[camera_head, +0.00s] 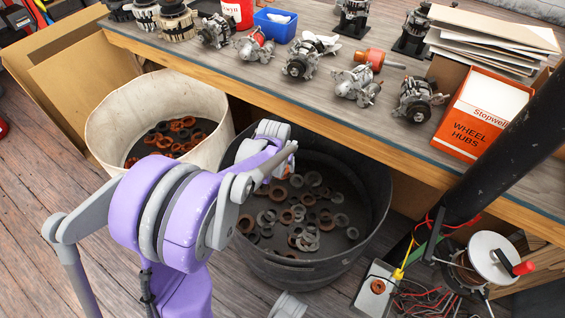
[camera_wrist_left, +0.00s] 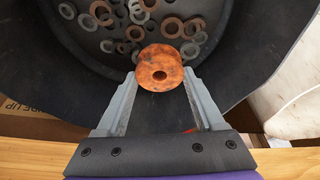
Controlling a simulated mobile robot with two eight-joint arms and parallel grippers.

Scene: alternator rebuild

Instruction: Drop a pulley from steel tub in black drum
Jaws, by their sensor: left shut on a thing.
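My left gripper (camera_wrist_left: 160,82) is shut on a rusty orange-brown pulley (camera_wrist_left: 160,70) with a hole in its middle. The wrist view looks past it into the black drum (camera_wrist_left: 255,35), where rusty and grey rings lie. In the head view the black drum (camera_head: 378,205) stands under the workbench edge, and my purple left arm reaches over its left side, hiding part of it. The fingertips and held pulley cannot be made out clearly there. A tub with a whitish outside (camera_head: 105,120) stands left of the drum, with rusty and dark rings inside.
The workbench (camera_head: 270,85) overhangs the drum's back and carries several alternators, a blue bin (camera_head: 275,25) and an orange-white box (camera_head: 484,114). A dark post (camera_head: 500,140) and a reel with wires (camera_head: 490,258) are at the right. Cardboard boxes (camera_head: 85,75) stand at the left.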

